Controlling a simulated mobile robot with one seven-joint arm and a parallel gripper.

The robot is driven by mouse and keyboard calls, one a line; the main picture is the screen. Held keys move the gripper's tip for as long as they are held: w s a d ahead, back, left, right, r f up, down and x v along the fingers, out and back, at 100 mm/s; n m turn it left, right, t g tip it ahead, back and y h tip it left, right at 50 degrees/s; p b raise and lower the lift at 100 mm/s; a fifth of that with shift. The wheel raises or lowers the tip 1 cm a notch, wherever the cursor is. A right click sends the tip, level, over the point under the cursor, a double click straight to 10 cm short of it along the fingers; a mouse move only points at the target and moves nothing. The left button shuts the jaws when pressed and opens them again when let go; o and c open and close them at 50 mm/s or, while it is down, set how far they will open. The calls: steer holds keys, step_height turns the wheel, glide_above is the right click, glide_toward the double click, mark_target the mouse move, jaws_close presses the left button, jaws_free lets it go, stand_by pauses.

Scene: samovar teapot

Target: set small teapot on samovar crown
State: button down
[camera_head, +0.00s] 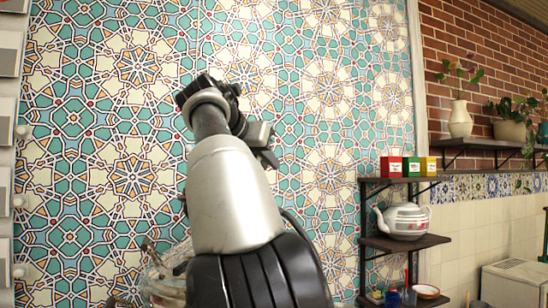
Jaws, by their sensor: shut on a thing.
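A white teapot (405,220) with a red band, its spout to the left, stands on the middle shelf of the dark rack at right. A pale, coloured, patterned body (165,277) shows at the lower left, mostly behind my arm. I cannot tell whether it is the samovar, a teapot or both. My arm rises from the bottom centre and bends at the top. I cannot make out my gripper's fingertips, nor anything held in them. The samovar crown cannot be made out.
The dark rack (408,180) at right carries red, green and yellow boxes (408,166) on top and small vessels below. A wall shelf (480,143) with potted plants is further right. A tiled wall (110,130) stands behind my arm.

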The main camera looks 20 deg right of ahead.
steer(key=shift+w+a+f, duration=0.6)
steer(key=shift+w+a, duration=0.05)
steer(key=shift+w, duration=0.2)
stand_by(0.3)
steer(key=c, duration=1.6)
jaws_free()
steer(key=shift+f, duration=0.1)
steer(key=shift+f, duration=0.1)
